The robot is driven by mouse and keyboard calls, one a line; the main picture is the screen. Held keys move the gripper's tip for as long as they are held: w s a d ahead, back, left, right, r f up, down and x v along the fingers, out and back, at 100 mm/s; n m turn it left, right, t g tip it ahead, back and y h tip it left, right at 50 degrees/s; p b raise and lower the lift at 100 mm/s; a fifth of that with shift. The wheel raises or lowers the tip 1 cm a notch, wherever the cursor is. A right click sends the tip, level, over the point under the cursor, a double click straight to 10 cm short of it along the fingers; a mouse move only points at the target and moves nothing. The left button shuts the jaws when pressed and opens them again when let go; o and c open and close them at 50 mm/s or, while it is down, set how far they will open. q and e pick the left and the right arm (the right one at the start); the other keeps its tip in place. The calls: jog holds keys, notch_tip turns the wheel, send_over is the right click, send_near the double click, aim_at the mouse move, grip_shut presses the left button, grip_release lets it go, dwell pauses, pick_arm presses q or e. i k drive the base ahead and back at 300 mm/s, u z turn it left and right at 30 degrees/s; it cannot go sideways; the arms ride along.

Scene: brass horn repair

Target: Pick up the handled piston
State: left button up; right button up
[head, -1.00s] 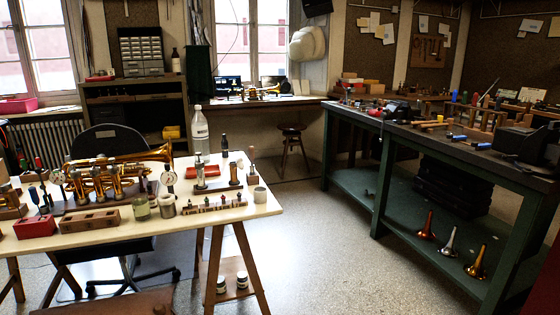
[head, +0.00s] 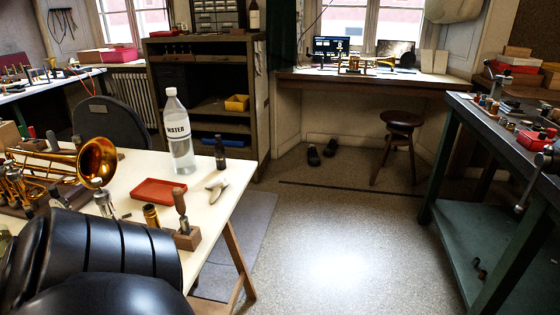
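A piece with a brown wooden handle (head: 180,203) stands upright in a small wooden block (head: 188,239) near the right corner of the cream-topped table (head: 222,208) in the head view. It looks like the handled piston, but its lower part sits in the block and is hidden. A short brass cylinder (head: 151,216) stands just left of it. A black rounded link of my own arm fills the lower left and covers the table's near part. Neither of my grippers shows in the view.
A red tray (head: 159,190), a water bottle (head: 178,135), a dark small bottle (head: 220,154) and a brass horn (head: 97,162) stand or lie on the same table. A green bench (head: 500,228) is at right, a stool (head: 400,130) behind. Floor between is clear.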

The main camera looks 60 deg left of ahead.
aim_at(177, 194)
jog(key=i, duration=0.5)
jog(key=u, duration=3.6)
